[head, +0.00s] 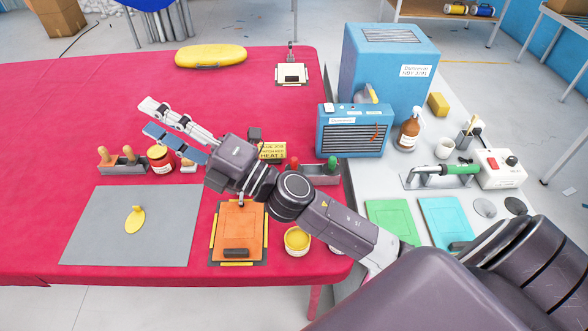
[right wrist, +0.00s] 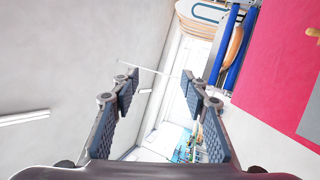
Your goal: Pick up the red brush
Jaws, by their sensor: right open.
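My right gripper (head: 149,117) is open and empty, held above the red-covered table. Its fingers point toward the left of the head view. The right wrist view shows the spread fingers (right wrist: 162,88) with nothing between them. A small red handle (head: 295,164) stands in a grey rack (head: 322,179), behind and right of my right wrist, beside a green handle (head: 332,163). It may be the red brush; its lower part is hidden and I cannot tell for sure. My left gripper is not in view.
The red table (head: 90,100) holds a grey mat (head: 100,235), a rack of orange-handled tools (head: 122,163), a red jar (head: 161,158), an orange board (head: 240,225) and a yellow pot (head: 297,240). A blue heater (head: 352,138) and bottle (head: 408,132) stand right.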

